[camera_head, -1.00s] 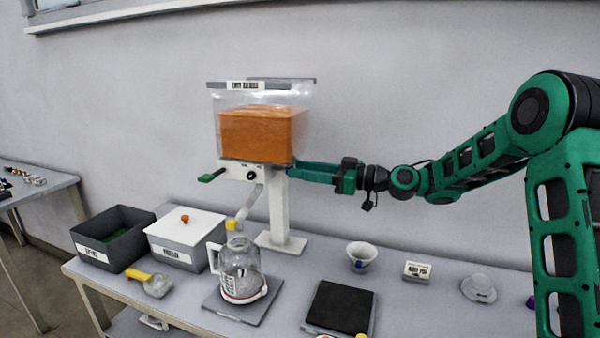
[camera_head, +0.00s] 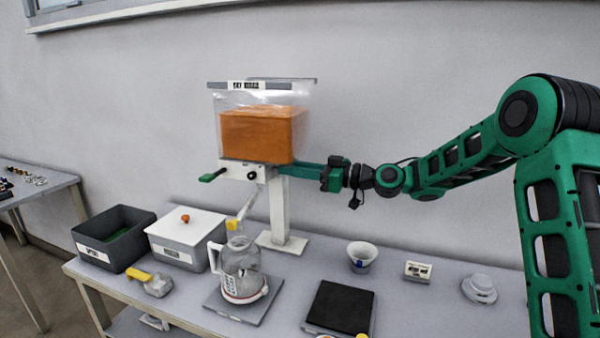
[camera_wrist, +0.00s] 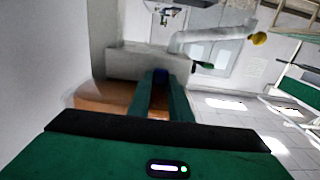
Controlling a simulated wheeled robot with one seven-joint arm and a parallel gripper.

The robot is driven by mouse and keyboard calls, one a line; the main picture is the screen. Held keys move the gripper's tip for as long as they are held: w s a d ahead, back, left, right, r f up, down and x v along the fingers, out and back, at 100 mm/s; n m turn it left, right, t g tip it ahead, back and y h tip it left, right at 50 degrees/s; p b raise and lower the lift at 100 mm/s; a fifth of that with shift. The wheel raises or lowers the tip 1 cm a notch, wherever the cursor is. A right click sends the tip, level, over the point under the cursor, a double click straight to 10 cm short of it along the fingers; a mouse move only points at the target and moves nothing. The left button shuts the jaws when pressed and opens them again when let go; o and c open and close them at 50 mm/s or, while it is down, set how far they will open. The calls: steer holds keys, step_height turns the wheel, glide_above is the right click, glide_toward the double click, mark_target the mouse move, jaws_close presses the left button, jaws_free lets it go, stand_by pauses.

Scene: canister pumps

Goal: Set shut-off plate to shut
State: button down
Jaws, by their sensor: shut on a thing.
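The dispenser's white valve block (camera_head: 240,171) sits under a clear hopper of orange contents (camera_head: 262,135), on a white stand. My gripper (camera_head: 282,170) reaches in from the right, its fingertips at the block's right side. In the wrist view, my gripper (camera_wrist: 162,82) is shut on a small dark blue piece (camera_wrist: 161,75) against the block, seemingly the shut-off plate's end. Most of the plate is hidden by the block and my fingers.
A glass jug (camera_head: 242,270) stands on a grey pad (camera_head: 213,299) below the yellow-tipped spout (camera_head: 232,225). A dark bin (camera_head: 113,252), a white-lidded box (camera_head: 187,225), a white cup (camera_head: 361,256) and a black scale (camera_head: 340,305) share the table.

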steer(key=shift+w+a, duration=0.25)
steer(key=shift+a, duration=0.2)
steer(key=c, duration=1.6)
jaws_free()
steer(key=shift+w, duration=0.1)
steer(key=v, duration=1)
steer(key=shift+d, duration=0.35)
